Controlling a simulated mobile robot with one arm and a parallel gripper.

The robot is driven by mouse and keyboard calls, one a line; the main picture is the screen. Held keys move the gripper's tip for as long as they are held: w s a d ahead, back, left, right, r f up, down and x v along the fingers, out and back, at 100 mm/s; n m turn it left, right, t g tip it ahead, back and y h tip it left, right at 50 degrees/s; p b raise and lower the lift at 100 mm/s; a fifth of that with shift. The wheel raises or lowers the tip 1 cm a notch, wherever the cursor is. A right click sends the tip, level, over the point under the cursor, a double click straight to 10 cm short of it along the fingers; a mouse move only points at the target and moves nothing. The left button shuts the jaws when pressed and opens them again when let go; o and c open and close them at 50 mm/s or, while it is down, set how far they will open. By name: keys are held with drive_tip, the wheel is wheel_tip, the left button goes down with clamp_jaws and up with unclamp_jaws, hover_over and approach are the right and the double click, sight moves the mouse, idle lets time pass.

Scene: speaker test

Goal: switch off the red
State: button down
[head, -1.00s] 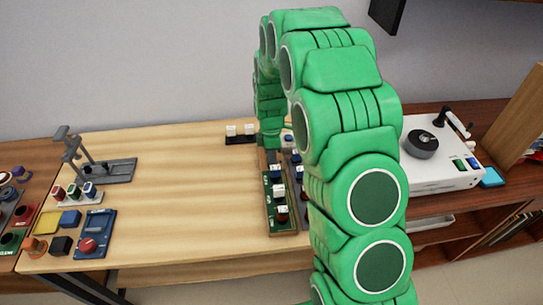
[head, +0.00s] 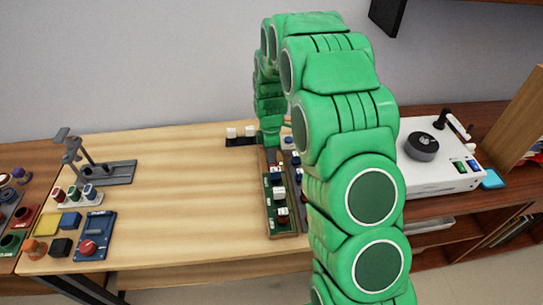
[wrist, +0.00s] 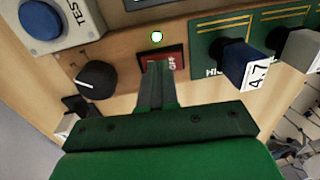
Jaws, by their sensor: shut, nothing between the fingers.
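A red rocker switch (wrist: 174,61) with white lettering, seemingly "OFF", sits in a dark frame on a wooden panel (wrist: 130,58) in the wrist view. My gripper (wrist: 158,68) is shut and empty, its fingertips over the left part of the switch and hiding some of it. I cannot tell whether they touch it. A small lit white-green lamp (wrist: 157,37) sits just above the switch. In the head view my gripper (head: 268,153) points down at the far end of the wooden panel (head: 270,230); the red switch is not discernible there.
In the head view a grey stand (head: 110,174) and a blue box (head: 97,226) with a red button stand left. The table's middle is clear.

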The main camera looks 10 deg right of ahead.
drive_tip(key=shift+r, duration=0.1)
wheel_tip(320, 180, up, 14)
drive_tip(key=w, duration=0.2)
idle(0.4)
drive_tip(key=shift+s, duration=0.15)
drive_tip(key=shift+s+d+f, duration=0.2)
drive_tip(key=shift+s, duration=0.45)
drive_tip(key=f, duration=0.4)
drive_tip(key=s+f, duration=0.1)
drive_tip(key=f, duration=0.8)
drive_tip(key=shift+s+f, duration=0.1)
drive_tip(key=shift+s, duration=0.3)
drive_tip(key=shift+f, duration=0.3)
drive_tip(key=shift+s, duration=0.15)
